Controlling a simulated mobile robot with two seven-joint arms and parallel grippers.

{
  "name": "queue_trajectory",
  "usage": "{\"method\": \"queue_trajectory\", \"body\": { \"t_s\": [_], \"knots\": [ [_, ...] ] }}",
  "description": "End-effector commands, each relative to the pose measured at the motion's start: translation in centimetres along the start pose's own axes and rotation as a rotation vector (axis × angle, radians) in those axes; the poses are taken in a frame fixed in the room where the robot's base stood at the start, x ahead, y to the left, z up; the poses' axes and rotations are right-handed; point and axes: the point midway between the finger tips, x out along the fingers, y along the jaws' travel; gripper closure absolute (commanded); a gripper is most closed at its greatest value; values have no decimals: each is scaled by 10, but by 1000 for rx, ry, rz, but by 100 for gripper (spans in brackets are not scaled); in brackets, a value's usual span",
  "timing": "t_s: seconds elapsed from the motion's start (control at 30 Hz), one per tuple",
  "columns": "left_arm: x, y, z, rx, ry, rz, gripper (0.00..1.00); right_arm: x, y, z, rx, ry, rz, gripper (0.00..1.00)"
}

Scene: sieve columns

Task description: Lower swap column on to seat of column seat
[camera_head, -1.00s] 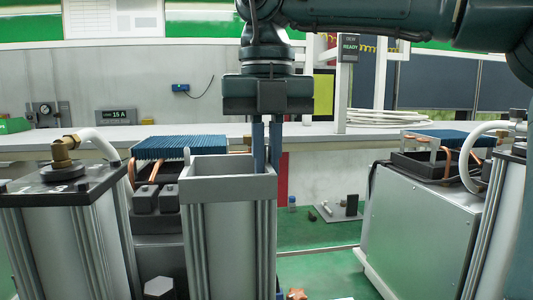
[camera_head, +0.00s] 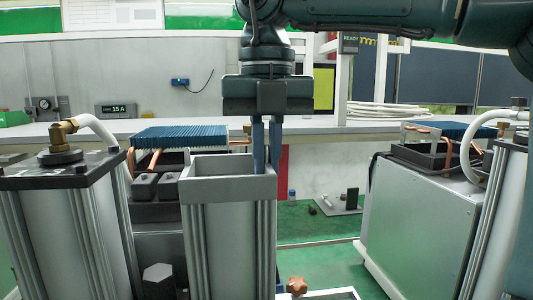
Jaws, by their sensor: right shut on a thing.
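The swap column (camera_head: 228,230), a tall grey open-topped box with ribbed metal edges, stands upright in the middle of the head view. My right gripper (camera_head: 266,160) is above its right side, pointing straight down and shut on its right wall near the rim. The column's lower end is out of the picture, so I cannot tell whether it touches anything below. The seat of the column seat cannot be made out. My left gripper is not in view.
A dark-topped column with a hose (camera_head: 60,176) stands close at left. A blue-finned unit (camera_head: 180,135) is behind the held column. A grey cabinet (camera_head: 415,225) stands at right. Green floor (camera_head: 315,225) shows between.

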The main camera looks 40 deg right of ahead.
Motion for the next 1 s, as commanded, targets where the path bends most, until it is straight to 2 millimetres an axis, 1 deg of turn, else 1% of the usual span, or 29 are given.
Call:
{"method": "queue_trajectory", "body": {
  "t_s": [0.13, 0.17, 0.2, 0.47, 0.87, 0.9, 1.0],
  "knots": [
    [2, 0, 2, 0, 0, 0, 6, 2, 0, 0, 0, -4, 5, 100],
    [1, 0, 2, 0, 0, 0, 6, 2, 0, 0, 0, -4, 5, 92],
    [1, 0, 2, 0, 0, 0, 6, 1, 0, 0, 0, -4, 5, 89],
    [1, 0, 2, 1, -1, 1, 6, 2, 0, 0, 0, -1, 2, 68],
    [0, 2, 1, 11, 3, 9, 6, 4, 0, 0, 0, 2, -2, 67],
    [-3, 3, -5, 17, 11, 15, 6, -4, 0, 0, 1, 0, 0, 67],
    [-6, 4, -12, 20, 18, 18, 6, -27, 0, 1, 1, -1, 3, 67]
  ]
}}
